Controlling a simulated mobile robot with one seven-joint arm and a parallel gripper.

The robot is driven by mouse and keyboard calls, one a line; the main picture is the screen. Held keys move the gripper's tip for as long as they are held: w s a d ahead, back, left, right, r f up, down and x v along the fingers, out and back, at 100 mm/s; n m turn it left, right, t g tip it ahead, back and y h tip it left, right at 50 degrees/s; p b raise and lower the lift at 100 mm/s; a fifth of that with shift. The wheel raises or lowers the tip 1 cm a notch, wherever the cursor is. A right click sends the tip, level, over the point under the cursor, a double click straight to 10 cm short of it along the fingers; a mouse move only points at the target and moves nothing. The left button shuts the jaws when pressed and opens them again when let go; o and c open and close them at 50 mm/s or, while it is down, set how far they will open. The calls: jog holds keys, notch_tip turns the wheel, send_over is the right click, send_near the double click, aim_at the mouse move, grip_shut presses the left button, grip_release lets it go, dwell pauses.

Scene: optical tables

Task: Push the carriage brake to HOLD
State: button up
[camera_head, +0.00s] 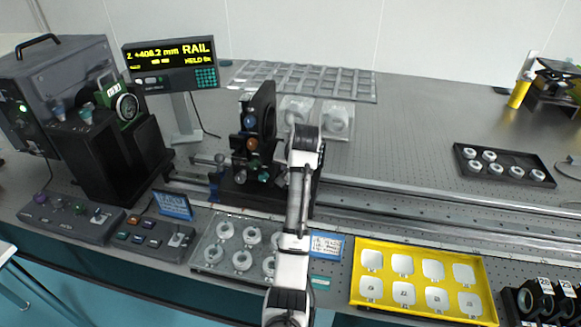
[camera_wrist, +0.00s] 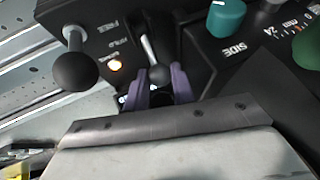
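The carriage (camera_head: 255,140) is a black upright mount with coloured knobs on the rail in the head view. In the wrist view the brake lever (camera_wrist: 149,50) is a short pale stick with a dark ball end, beside the white words FREE and HOLD. My gripper (camera_wrist: 158,86) has two purple fingers standing apart, one on each side of the ball end. Whether either finger touches the ball is unclear. In the head view my arm hides the fingertips and the lever.
A larger black ball handle (camera_wrist: 76,70) stands left of the lever, and a teal knob (camera_wrist: 226,15) is at upper right. The rail display (camera_head: 172,65) reads about +408.2 mm and seems to say HELD. A yellow tray (camera_head: 360,292) lies at the front right.

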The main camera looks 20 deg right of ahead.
jog(key=o, duration=0.4)
